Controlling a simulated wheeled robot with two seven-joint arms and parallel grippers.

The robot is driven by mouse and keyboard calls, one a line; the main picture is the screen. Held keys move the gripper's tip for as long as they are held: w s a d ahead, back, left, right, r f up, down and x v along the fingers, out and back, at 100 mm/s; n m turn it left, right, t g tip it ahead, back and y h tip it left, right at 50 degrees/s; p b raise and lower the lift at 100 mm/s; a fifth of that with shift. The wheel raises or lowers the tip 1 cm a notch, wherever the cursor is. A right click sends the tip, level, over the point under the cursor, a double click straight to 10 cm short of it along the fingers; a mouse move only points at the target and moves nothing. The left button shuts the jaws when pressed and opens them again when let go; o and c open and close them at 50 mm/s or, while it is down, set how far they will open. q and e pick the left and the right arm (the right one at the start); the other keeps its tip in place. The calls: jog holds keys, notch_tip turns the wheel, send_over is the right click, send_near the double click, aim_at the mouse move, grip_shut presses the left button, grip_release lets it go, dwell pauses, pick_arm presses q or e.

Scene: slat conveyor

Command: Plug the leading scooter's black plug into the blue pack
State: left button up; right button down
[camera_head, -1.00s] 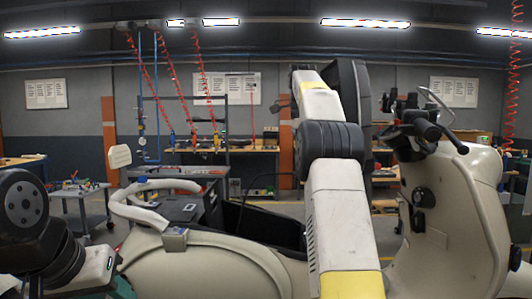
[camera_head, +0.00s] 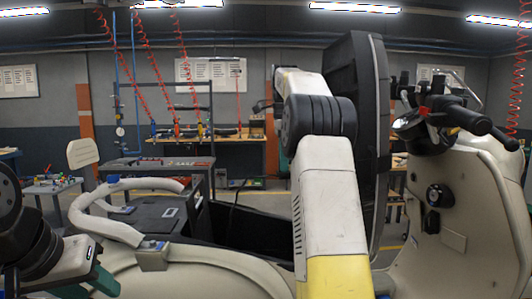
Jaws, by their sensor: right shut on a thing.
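The leading scooter (camera_head: 160,270) fills the lower view, cream bodied, with its long black seat (camera_head: 350,130) raised upright and its open dark bay (camera_head: 255,229) below. A thin black cable (camera_head: 233,205) rises from the bay and runs behind my right forearm. My right gripper is mostly hidden behind that forearm, beside the raised seat; it is shut, seemingly on the black plug at the cable's end, but the plug itself is hidden. I cannot make out the blue pack; the bay's inside is mostly dark and covered. My left arm enters at lower left; its gripper is outside the view.
The cream grab rail (camera_head: 110,232) curves around the scooter's rear at left. The handlebar (camera_head: 455,117) and front shield (camera_head: 470,205) stand at right. Behind are a cart (camera_head: 160,166), a workbench (camera_head: 230,141) and red coiled hoses (camera_head: 150,75).

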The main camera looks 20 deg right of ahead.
notch_tip(320, 180, down, 35)
jog(key=shift+r, duration=0.2)
dwell(1.5)
jog(key=shift+f, duration=0.85)
dwell(0.9)
jog(key=c, duration=1.2)
grip_release()
jog(key=shift+o, duration=0.2)
notch_tip(320, 180, up, 8)
jog(key=shift+f, duration=0.1)
